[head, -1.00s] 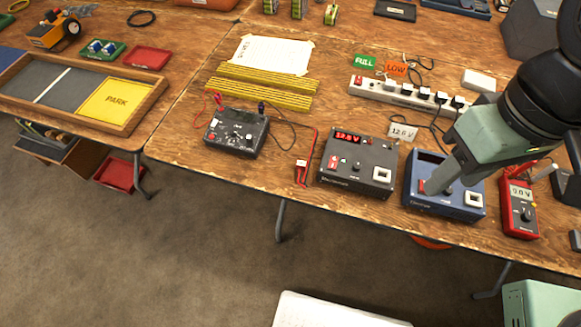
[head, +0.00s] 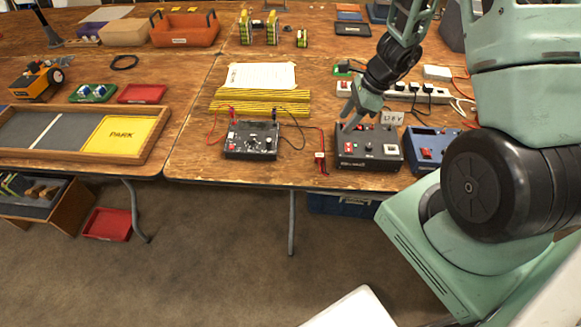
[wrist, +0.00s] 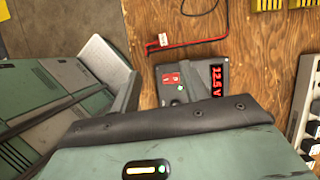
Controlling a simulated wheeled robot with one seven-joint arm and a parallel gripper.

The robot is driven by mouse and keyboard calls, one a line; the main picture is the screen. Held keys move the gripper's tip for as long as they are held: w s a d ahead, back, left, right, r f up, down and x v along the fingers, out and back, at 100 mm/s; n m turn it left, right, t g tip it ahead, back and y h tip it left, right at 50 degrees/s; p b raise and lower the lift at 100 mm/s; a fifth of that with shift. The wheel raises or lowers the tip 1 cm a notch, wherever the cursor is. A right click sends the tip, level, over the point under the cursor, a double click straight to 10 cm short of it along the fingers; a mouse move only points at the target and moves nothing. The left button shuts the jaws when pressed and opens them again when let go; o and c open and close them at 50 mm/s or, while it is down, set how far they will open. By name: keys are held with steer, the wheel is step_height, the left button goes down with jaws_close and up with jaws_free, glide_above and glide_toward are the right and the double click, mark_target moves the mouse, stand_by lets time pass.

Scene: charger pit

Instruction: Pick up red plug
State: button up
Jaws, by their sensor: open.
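A thin red and black lead lies on the wooden table. Its red end with a white tag (head: 321,158) lies just left of the dark grey charger box (head: 368,162); the tag also shows near the top of the wrist view (wrist: 162,40). I take this red end as the red plug, but its shape is too small to be sure. My gripper (head: 347,118) is open and empty, pointing down above the charger box, to the right of the tagged end.
A black meter box (head: 251,140) with red and black leads stands left of the tagged lead. A blue box (head: 432,147) stands right of the charger. A power strip (head: 410,93) and yellow strips (head: 260,101) lie behind. Bare table surrounds the tagged end.

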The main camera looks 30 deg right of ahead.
glide_above(320, 155)
steer(key=s+d, duration=0.2)
steer(key=f, duration=1)
steer(key=shift+w+a, duration=0.2)
steer(key=shift+d+p+x, duration=0.15)
steer(key=shift+p+x, duration=0.25)
steer(key=shift+x, duration=1.25)
steer(key=shift+d+p+x, duration=0.15)
steer(key=shift+p+x, duration=0.2)
steer(key=shift+x, duration=1.3)
steer(key=shift+w, duration=0.2)
jaws_close()
